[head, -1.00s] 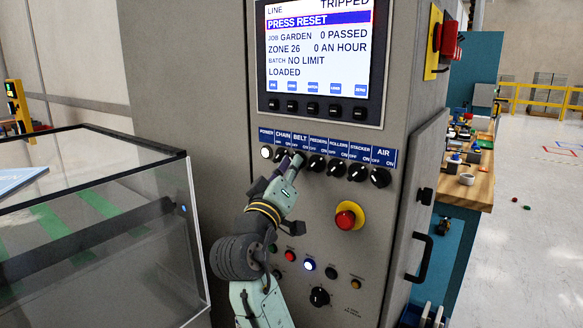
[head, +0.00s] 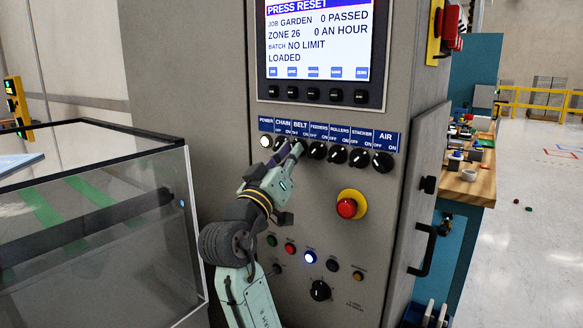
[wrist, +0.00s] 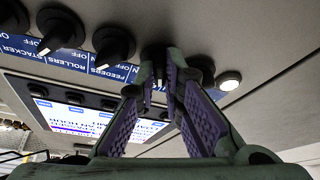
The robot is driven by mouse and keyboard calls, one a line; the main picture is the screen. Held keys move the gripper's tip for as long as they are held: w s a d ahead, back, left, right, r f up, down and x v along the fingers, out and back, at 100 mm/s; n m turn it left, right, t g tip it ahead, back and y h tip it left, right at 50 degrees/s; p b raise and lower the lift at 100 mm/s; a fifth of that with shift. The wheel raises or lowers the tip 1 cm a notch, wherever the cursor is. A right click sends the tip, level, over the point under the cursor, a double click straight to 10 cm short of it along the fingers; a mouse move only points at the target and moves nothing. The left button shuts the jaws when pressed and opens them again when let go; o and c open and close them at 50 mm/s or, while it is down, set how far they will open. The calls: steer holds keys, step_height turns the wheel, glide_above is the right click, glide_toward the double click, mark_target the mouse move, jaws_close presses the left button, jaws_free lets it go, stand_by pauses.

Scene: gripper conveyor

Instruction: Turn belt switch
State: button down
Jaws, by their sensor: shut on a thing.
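The belt switch (wrist: 154,54) is a black rotary knob under the blue BELT label (head: 300,127) on the grey control cabinet. My gripper (head: 290,152) reaches up to it from below left and covers most of it in the head view. In the wrist view, the purple-padded fingers of my gripper (wrist: 157,76) are shut on this knob, one finger on each side. The knob's pointer is hidden between the fingers, so I cannot tell its setting.
The feeders knob (head: 317,150) and chain knob (head: 280,143) sit close on either side. A white power lamp (head: 265,141) is lit. The screen (head: 318,40) reads PRESS RESET. A red emergency button (head: 347,208) is below. A glass-walled enclosure (head: 100,220) stands left.

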steer(key=shift+w+a+r+m+g+h+b, duration=0.1)
steer(key=shift+m+g+h+b, duration=1.3)
steer(key=shift+m, duration=1.65)
steer(key=shift+w+a+f+m+g+h+b, duration=0.15)
steer(key=shift+m+g+h+b, duration=0.7)
steer(key=shift+m+b, duration=1.65)
steer(key=shift+a+r+m+g+h+b, duration=0.15)
steer(key=shift+m+g+h+b, duration=1)
steer(key=shift+m, duration=2.5)
steer(key=c, duration=1.7)
jaws_free()
steer(key=shift+t, duration=0.4)
